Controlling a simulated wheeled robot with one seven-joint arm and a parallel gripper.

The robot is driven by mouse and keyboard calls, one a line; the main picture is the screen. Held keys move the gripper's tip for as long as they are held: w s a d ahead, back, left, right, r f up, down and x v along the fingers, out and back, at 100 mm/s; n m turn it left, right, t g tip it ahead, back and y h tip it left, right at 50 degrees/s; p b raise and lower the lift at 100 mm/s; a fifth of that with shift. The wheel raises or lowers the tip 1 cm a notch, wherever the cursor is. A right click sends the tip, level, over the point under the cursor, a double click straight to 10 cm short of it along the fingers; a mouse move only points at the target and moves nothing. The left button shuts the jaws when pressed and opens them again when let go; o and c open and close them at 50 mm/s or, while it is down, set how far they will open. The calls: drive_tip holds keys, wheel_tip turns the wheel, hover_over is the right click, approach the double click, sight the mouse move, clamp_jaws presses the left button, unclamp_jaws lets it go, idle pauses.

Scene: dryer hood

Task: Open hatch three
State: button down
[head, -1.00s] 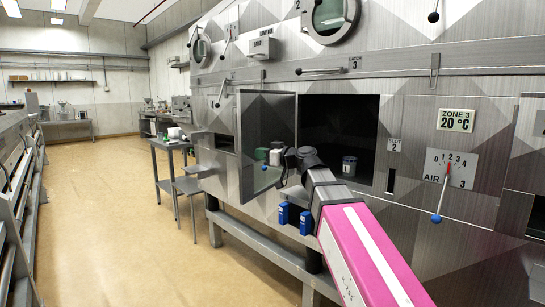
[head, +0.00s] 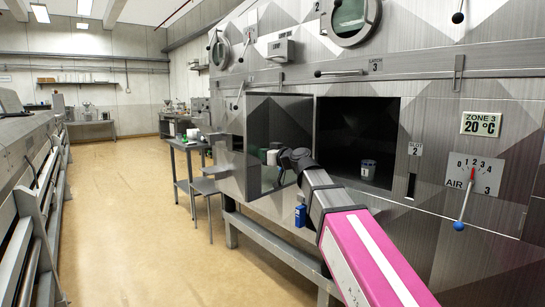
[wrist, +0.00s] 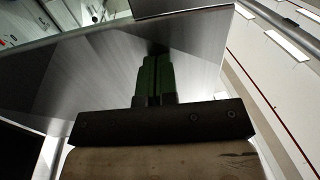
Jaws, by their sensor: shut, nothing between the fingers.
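A grey metal hatch door (head: 262,125) stands swung out at the left of a dark square opening (head: 350,125) in the machine front. A latch lever (head: 340,73) marked "LATCH 3" sits above the opening. My gripper's dark wrist end is in front of the door's inner face in the head view; its fingers are hard to make out there. In the wrist view my gripper (wrist: 155,62) has its green fingers together and empty, close to a grey metal panel (wrist: 105,75). I cannot tell whether they touch it.
A can (head: 368,168) marked 1 stands inside the opening. An air lever with a blue knob (head: 458,226) is at the right. A grey side table (head: 184,148) stands beyond the door. The floor (head: 135,225) at left is clear between the machines.

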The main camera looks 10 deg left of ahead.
sight(250, 155)
drive_tip(key=w+a+m+t, duration=0.1)
drive_tip(key=w+a, duration=0.5)
drive_tip(key=a, duration=0.3)
drive_tip(key=shift+w+a+h, duration=0.3)
drive_tip(key=shift+h, duration=0.1)
drive_tip(key=shift+s, duration=0.1)
